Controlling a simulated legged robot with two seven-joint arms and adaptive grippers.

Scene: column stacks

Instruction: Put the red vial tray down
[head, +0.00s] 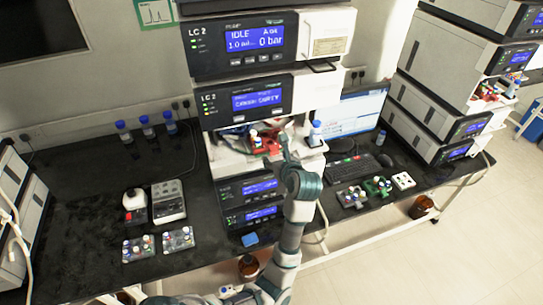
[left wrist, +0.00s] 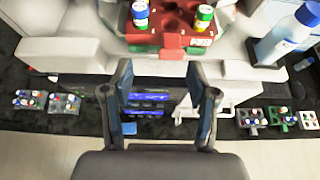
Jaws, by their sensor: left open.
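The red vial tray (head: 268,143) sits in the opening of the middle instrument stack, on a white sliding shelf (head: 228,158). In the left wrist view the tray (left wrist: 172,22) is at the top, partly cut off, with a blue-capped vial (left wrist: 140,13), a green-capped vial (left wrist: 204,16) and several empty holes. Its red front tab (left wrist: 172,47) faces my gripper. My left gripper (left wrist: 160,75) is open and empty, its two fingers apart in front of the tab with a gap. In the head view the left gripper (head: 288,148) is small beside the tray's right side. My right gripper is not in view.
A blue-capped bottle (head: 315,133) stands right of the tray. Two grey vial trays (head: 138,248) lie on the left bench; grey, green and white trays (head: 378,186) lie right of the stack. A blue block (head: 250,239) lies at the bench front. The left rear bench has free room.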

